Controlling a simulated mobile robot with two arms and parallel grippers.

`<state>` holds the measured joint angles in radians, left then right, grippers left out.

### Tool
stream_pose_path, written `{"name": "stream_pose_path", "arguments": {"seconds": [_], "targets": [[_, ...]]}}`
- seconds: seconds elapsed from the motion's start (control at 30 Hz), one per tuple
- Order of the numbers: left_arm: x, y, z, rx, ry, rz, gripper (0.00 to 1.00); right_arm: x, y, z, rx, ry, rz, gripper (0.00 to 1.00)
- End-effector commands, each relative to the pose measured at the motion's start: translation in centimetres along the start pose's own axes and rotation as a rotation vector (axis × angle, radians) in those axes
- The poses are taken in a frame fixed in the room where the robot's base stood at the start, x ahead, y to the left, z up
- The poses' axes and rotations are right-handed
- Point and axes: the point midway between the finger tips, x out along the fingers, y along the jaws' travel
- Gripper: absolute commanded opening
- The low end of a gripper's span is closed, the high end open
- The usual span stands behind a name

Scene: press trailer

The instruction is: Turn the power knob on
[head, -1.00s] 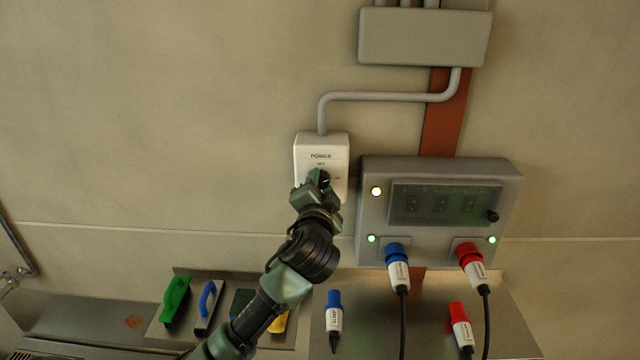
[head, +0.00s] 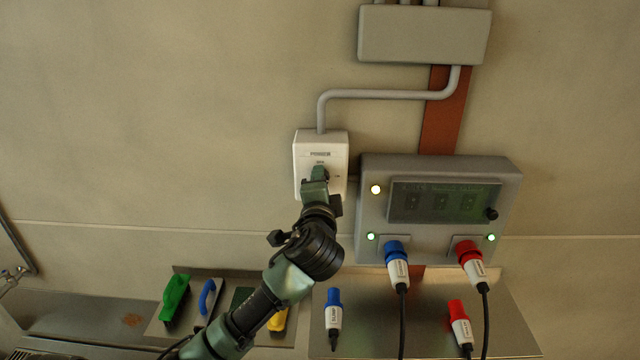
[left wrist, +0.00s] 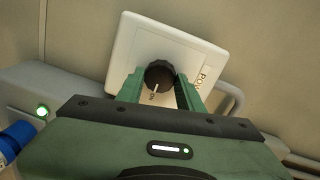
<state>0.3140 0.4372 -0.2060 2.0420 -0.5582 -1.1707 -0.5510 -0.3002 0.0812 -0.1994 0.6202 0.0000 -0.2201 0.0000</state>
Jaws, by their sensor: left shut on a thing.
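The black power knob (left wrist: 158,77) sits on a white box labelled POWER (head: 305,142) on the wall. My left gripper (left wrist: 160,88) is at the knob, with a green finger on each side, shut on it. In the left wrist view, a white mark on the knob points down, toward the panel side of the box. In the head view, my left gripper (head: 318,177) covers most of the knob. The white box also fills the upper middle of the left wrist view (left wrist: 125,50). My right gripper is not in view.
A grey panel (head: 440,168) with lit lights and blue and red plugs is right of the box. A grey conduit (head: 385,96) runs above.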

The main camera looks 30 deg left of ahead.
Motion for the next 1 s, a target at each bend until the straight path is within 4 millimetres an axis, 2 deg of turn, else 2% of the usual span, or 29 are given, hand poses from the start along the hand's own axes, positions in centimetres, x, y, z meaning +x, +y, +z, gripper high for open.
{"name": "stream_pose_path", "arguments": {"seconds": [0.23,0.27,0.3,0.33,0.7,0.77,1.0], "targets": [[0.0,0.1,0.0,0.003,0.001,0.003,0.00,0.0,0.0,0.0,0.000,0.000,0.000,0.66],[0.0,0.1,0.0,0.003,0.001,0.003,0.42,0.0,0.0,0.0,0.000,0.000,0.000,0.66],[0.0,0.1,0.0,0.003,0.001,0.003,0.53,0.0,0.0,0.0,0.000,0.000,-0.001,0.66],[0.0,0.1,0.0,0.002,0.001,0.003,0.58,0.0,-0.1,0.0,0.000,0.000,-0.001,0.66],[-0.4,0.2,0.0,0.000,0.001,0.001,0.58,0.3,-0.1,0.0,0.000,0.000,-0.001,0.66],[-1.1,0.3,-0.1,-0.001,0.002,0.001,0.58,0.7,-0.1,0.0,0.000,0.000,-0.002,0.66],[-5.2,0.5,0.0,-0.002,0.004,0.001,0.58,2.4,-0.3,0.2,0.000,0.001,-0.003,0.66]]}}
